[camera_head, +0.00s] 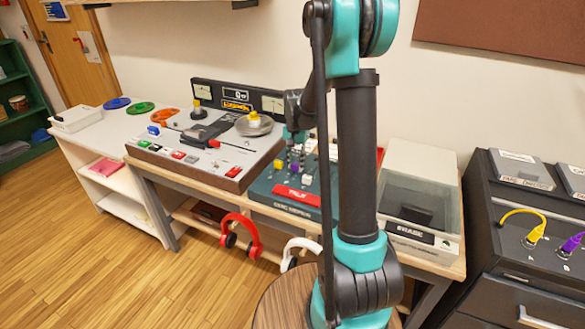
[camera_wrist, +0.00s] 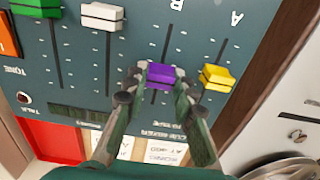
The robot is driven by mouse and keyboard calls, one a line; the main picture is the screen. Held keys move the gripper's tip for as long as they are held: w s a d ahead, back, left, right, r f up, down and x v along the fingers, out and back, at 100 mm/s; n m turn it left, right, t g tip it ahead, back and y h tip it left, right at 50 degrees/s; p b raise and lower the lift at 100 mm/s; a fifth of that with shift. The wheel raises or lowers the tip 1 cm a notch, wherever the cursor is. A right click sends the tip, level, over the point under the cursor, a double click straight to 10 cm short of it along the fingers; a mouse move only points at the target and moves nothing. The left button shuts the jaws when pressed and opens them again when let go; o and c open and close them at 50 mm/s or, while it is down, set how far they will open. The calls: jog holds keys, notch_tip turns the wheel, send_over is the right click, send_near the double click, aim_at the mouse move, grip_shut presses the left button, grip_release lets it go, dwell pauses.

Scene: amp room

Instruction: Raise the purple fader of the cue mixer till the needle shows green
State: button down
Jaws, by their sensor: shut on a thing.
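The cue mixer is a dark teal panel; it shows in the head view (camera_head: 262,192) and upside down in the wrist view (camera_wrist: 225,115). Its purple fader (camera_wrist: 160,74) stands in a slot beside the scale marked B. My gripper (camera_wrist: 158,84) is shut on that fader, one fingertip on each side of the cap. I cannot make out the mixer's needle in either view.
In the wrist view, a yellow fader (camera_wrist: 218,77) is close beside my gripper, and a white fader (camera_wrist: 102,16) and a green fader (camera_wrist: 35,8) are to the left. A larger console (camera_head: 205,160) is left of the mixer; a clear-lidded box (camera_head: 418,195) is to its right.

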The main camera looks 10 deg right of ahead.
aim_at(296, 164)
jog(key=c, duration=1.2)
grip_release()
notch_tip(296, 164, up, 12)
jog(key=shift+s, duration=0.15)
